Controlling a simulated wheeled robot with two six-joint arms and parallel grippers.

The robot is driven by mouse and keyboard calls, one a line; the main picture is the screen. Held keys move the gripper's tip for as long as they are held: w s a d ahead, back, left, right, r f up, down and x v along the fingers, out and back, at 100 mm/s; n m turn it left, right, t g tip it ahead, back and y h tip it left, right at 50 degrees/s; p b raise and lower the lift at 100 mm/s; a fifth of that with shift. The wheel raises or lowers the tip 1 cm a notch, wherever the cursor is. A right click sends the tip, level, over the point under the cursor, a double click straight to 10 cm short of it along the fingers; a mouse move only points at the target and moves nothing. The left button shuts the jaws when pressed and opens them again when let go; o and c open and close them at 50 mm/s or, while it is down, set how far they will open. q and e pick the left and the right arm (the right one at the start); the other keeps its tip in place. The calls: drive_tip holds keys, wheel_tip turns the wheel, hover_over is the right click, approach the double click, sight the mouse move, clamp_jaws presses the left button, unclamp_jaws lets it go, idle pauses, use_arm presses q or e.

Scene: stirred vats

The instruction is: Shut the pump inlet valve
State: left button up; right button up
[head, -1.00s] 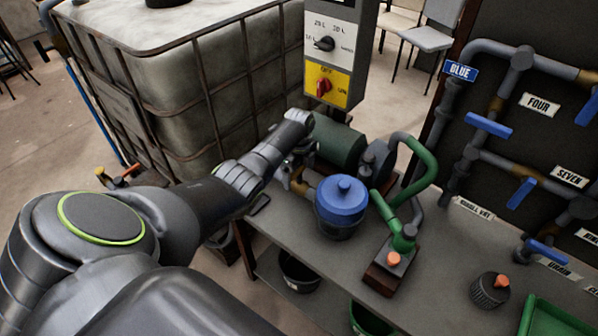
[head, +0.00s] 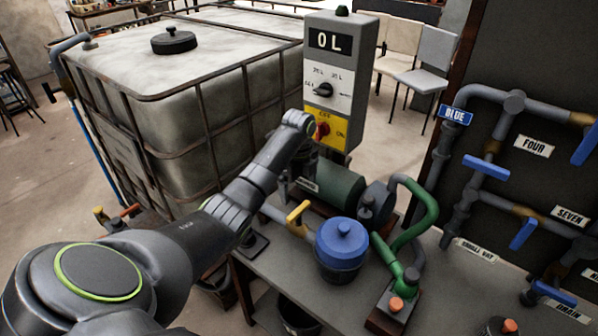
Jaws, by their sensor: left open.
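The pump inlet valve has a yellow handle (head: 298,214), on the grey pipe left of the blue-lidded strainer pot (head: 342,240). The handle lies across the pipe. The green pump (head: 335,188) stands behind it on the bench. My left arm reaches in from the left. My left gripper (head: 308,152) is above and behind the yellow handle, apart from it, near the control box. It is open, but its fingers are small and mostly hidden by my wrist. My right gripper is not in view.
The control box (head: 343,60) with a red switch (head: 321,130) stands close to my left wrist. A caged tank (head: 190,90) is behind my arm. Blue-handled valves (head: 486,167) and pipes are on the right panel. Green piping (head: 422,215) rises right of the pot.

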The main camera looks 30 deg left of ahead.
use_arm(q)
wheel_tip(320, 180, up, 5)
drive_tip(key=shift+r, duration=0.1)
idle(0.7)
